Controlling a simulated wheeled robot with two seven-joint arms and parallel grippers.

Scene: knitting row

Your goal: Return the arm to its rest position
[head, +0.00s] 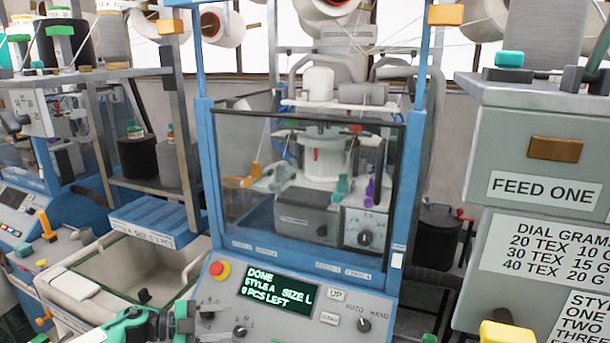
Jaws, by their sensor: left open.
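My left gripper (186,318) shows at the bottom left, with green and dark parts, cut off by the lower edge. It is open, and I see nothing between its fingers. It is in front of the lower left of the knitting machine's control panel (300,275), beside the pale bin (110,262); I cannot tell whether it touches either.
The blue-framed machine has a clear guard (235,170), a red stop button (217,270) and a display (265,292) reading DONE, STYLE A, SIZE L, 0 PCS LEFT. A grey cabinet (540,110) stands at right. A blue tray (155,215) is above the bin.

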